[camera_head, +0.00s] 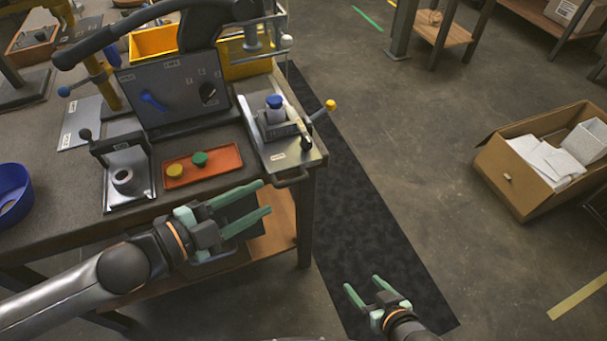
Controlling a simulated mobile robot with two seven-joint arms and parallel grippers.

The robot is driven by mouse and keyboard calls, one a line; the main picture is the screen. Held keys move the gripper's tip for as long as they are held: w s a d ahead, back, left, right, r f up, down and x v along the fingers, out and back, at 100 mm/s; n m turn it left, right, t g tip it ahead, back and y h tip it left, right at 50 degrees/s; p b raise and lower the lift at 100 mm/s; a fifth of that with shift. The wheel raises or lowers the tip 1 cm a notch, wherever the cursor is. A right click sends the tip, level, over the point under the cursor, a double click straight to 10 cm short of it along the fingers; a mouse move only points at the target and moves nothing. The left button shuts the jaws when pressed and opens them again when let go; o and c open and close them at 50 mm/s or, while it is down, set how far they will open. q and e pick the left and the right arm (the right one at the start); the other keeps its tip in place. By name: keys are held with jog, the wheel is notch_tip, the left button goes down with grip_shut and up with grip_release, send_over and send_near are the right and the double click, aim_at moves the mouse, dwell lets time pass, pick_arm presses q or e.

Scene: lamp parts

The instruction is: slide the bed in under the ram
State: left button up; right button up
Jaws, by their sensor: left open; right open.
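The press frame (279,62) stands behind; the ram is hard to make out from this angle. My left gripper (265,198) is open and empty, left of the handle and apart from it, at the table's front edge. My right gripper (363,284) is open and empty, over the dark floor mat right of the table.
A red tray (230,163) holds a yellow and a green piece. A metal fixture (142,184) stands left of it, below a tilted grey panel (180,92). A yellow-knobbed lever (329,106) sticks out right of the bed. The floor mat (350,190) is clear.

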aim_at(300, 180)
pick_arm(q)
jog(key=shift+m, duration=0.5)
jog(key=x, duration=1.2)
jog(key=shift+f, duration=0.1)
grip_shut()
jog(key=shift+s, duration=0.1)
